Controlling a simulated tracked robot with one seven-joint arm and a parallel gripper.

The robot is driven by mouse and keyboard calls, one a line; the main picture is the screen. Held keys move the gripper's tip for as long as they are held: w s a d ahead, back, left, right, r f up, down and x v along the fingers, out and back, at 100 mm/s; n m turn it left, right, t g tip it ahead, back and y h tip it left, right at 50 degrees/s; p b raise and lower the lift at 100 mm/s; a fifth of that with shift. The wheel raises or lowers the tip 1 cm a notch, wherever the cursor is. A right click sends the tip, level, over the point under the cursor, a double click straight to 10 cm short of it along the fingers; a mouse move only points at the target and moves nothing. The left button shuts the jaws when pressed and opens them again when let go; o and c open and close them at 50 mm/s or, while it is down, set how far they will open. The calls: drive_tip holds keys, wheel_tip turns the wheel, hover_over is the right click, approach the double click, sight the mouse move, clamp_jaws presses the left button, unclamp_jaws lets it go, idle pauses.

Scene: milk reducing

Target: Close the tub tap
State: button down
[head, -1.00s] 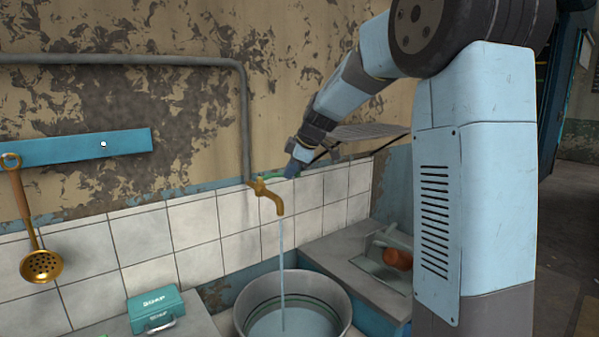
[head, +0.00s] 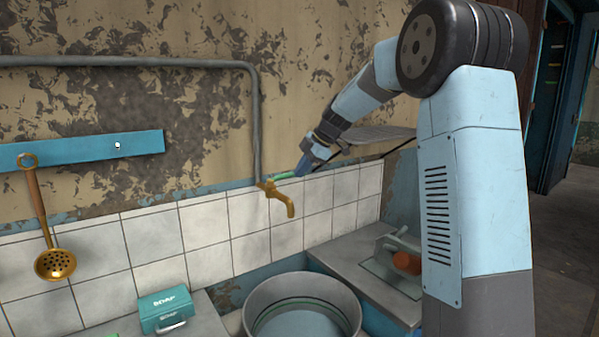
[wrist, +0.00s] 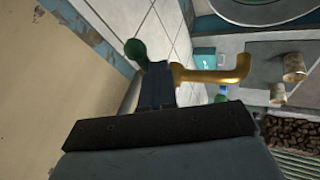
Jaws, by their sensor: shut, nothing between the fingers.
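The brass tap (head: 280,200) comes off the grey wall pipe, with its spout over the tub. No water runs from the spout. Its green handle (head: 285,176) lies above the tap body, beside my gripper (head: 302,170). In the wrist view the tap (wrist: 212,76) is to the right of my gripper (wrist: 156,74), and a green knob (wrist: 136,50) is just beyond the fingertips. My gripper is shut and empty, close to the handle. I cannot tell whether they touch. The round metal tub (head: 255,300) stands under the spout; its rim (wrist: 215,8) shows in the wrist view.
A grey pipe (head: 256,120) runs along and down the wall. A rack (head: 375,135) sticks out behind my arm. A teal soap box (head: 166,310) stands left of the tub. A counter (head: 350,252) with a scale-like thing is at right. A skimmer (head: 54,262) hangs left.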

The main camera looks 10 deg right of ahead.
drive_tip(key=shift+w, duration=0.35)
idle(0.3)
drive_tip(key=shift+r, duration=0.1)
